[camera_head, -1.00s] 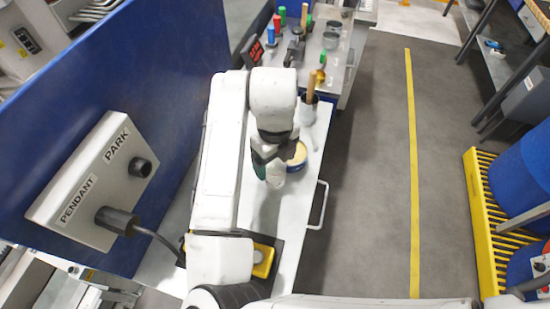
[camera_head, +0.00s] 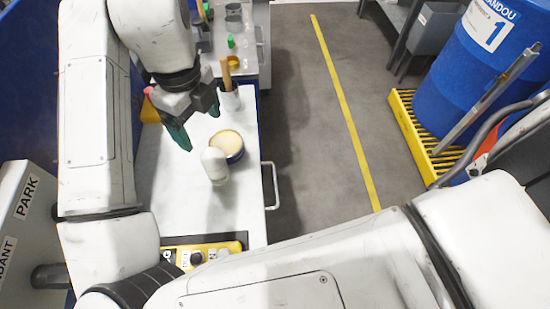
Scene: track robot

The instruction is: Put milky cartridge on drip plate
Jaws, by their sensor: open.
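A milky white cartridge (camera_head: 215,164) with a rounded top stands on the white bench top. Just behind it is a round dish (camera_head: 236,156) with a cream top and a dark blue side; the cartridge overlaps it in the picture, and I cannot tell whether they touch. I see no part I can name for certain as the drip plate. My gripper (camera_head: 197,126) is open and empty, above the bench, behind and to the left of the cartridge and apart from it. Its dark fingers point down.
A grey pot with a wooden-handled tool (camera_head: 226,75) stands behind the dish. A yellow-edged control box (camera_head: 206,252) is at the bench's near end. A metal handle (camera_head: 270,186) sticks out on the right. White bench surface is free around the cartridge.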

